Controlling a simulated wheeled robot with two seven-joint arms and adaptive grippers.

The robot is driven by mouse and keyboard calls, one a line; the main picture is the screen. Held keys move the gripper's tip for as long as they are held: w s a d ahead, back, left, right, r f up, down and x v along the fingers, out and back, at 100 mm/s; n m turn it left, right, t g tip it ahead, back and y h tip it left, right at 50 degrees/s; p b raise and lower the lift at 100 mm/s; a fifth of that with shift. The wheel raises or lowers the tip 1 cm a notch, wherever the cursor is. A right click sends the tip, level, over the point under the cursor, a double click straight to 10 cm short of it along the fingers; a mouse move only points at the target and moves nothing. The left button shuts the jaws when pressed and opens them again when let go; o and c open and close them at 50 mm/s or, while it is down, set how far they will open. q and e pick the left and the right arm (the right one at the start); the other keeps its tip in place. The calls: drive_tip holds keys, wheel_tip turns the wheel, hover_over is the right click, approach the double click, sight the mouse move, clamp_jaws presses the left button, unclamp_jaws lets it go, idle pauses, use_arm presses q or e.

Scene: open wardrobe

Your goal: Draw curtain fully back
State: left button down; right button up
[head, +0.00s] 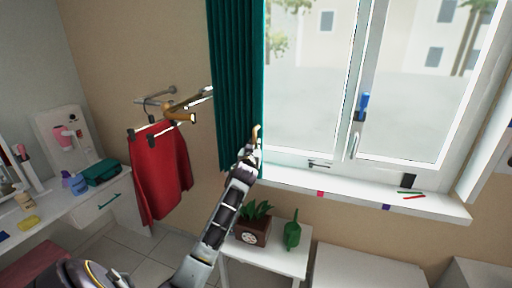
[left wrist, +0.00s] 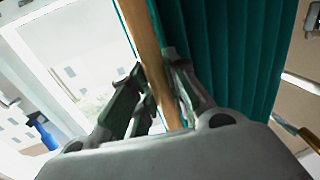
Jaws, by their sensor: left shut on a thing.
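The teal curtain (head: 235,80) hangs in narrow folds at the left side of the window (head: 360,70), mostly over the wall beside it. The window panes to its right are uncovered. My left gripper (head: 252,148) is at the curtain's lower right edge. It is shut on a tan wooden rod (left wrist: 147,50), which runs along the curtain's edge; the rod's short end (head: 256,131) shows above the fingers in the head view. The curtain also fills the right of the left wrist view (left wrist: 230,50). My right gripper is not in view.
A red skirt (head: 160,170) hangs on a wall rack left of the curtain. A small white table (head: 275,262) with a potted plant (head: 254,222) and a green bottle (head: 292,236) stands below. The sill (head: 350,192) holds small items. A blue-handled tool (head: 362,106) is at the window.

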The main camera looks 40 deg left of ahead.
use_arm(q)
drive_tip(key=c, duration=1.4)
unclamp_jaws()
drive_tip(key=shift+s+a, duration=0.15)
drive_tip(key=shift+a, duration=0.2)
drive_tip(key=shift+o, duration=0.2)
drive_tip(key=shift+s+d, duration=0.1)
drive_tip(key=shift+d, duration=0.15)
drive_tip(key=v, duration=1.1)
drive_tip(key=shift+s, duration=0.3)
